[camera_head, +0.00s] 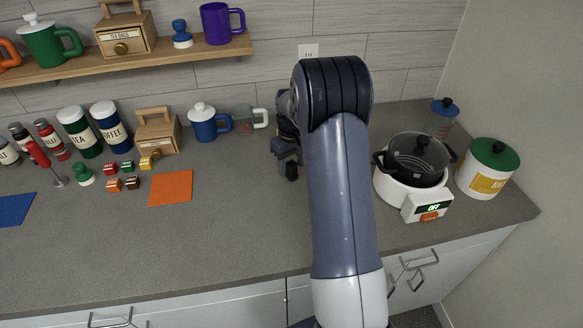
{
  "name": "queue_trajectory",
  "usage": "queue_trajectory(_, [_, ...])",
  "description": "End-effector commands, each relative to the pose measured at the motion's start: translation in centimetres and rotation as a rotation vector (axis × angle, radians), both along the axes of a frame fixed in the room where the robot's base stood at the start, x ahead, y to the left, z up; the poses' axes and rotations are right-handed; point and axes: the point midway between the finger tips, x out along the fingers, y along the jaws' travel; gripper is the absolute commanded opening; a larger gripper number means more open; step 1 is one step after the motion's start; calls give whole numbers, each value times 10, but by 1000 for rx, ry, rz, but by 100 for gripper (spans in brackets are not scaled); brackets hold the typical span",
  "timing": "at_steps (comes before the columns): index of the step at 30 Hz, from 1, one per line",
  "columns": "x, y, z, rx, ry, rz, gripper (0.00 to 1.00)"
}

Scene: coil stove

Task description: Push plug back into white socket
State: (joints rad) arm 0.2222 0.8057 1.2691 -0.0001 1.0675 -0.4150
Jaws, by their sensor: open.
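A white socket (308,50) is on the tiled back wall, just above the upper end of my arm. I cannot make out a plug or a cord; my arm covers part of the counter and wall. My gripper (286,166) is partly hidden behind my arm, on its left side, over the back of the counter and below the socket. It is open and points downward. I cannot tell whether anything is between its fingers. The white coil stove (404,199) stands to the right of my arm, with a display reading OFF.
A black pot (413,177) with a glass lid sits on the stove. A green-lidded canister (487,170) stands to its right. A blue mug (204,127) and a glass mug (244,121) stand left of my gripper. An orange mat (171,190) lies farther left. The front middle counter is clear.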

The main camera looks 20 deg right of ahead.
Motion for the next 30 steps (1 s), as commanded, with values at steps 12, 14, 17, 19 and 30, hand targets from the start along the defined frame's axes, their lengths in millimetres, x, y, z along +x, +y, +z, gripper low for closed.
queue_trajectory(12, [0,0,-13,0,-1,0,45])
queue_trajectory(14, [0,0,-13,0,-1,0,40])
queue_trajectory(17, [0,0,-13,0,-1,0,32])
queue_trajectory(19, [0,0,-12,0,-1,0,26])
queue_trajectory(30, [0,0,-12,0,-1,0,1])
